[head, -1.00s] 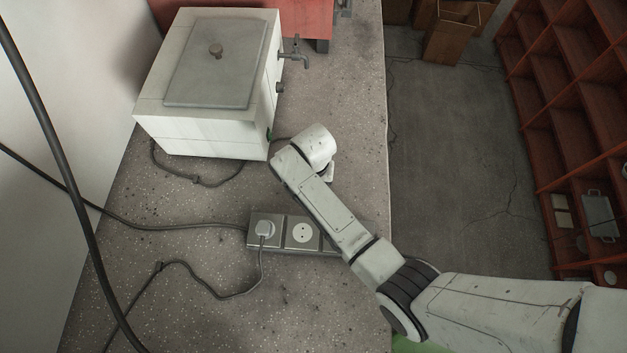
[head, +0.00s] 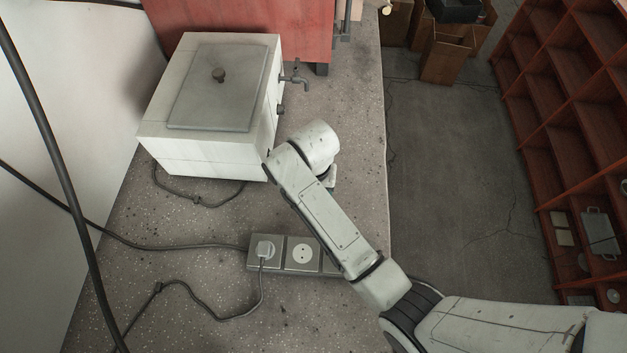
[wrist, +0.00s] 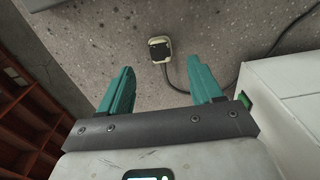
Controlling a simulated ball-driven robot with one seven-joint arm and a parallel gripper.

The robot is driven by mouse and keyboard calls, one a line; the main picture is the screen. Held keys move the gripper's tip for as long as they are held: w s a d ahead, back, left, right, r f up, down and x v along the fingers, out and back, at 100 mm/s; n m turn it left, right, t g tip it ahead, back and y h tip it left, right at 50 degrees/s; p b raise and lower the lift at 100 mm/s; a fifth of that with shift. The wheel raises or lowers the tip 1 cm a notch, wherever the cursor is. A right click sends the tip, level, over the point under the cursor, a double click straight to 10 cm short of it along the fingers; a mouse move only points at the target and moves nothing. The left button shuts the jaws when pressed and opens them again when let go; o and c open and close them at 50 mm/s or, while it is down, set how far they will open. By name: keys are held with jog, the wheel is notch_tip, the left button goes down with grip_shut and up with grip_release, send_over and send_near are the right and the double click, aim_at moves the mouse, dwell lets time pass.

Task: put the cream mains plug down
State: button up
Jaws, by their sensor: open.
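The cream mains plug (wrist: 160,48) lies on the concrete bench in the wrist view, its dark face toward the camera and its cable running off to the right. In the head view it is hidden behind my arm. My gripper (wrist: 159,78) is open, with its two teal fingers spread wide. The plug shows beyond the fingertips, roughly in line with the gap between them, and neither finger touches it. In the head view my gripper is mostly hidden under my wrist.
A white lidded tank (head: 210,110) with taps stands left of my arm. A red cabinet (head: 240,30) is behind. Loose cables cross the bench; its right edge drops to the floor.

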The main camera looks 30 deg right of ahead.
jog(key=shift+r, duration=2.15)
jog(key=shift+s, duration=0.1)
jog(key=s+d+f+n, duration=0.1)
jog(key=s+d+n, duration=0.2)
jog(key=s+d, duration=0.55)
jog(key=s+r+n, duration=0.1)
jog(key=s+n, duration=0.2)
jog(key=s, duration=1)
jog(key=shift+s+r+n+t, duration=0.2)
jog(key=shift+r+n+t, duration=0.1)
jog(key=shift+n+t, duration=0.1)
jog(key=shift+f, duration=0.15)
jog(key=shift+c, duration=0.3)
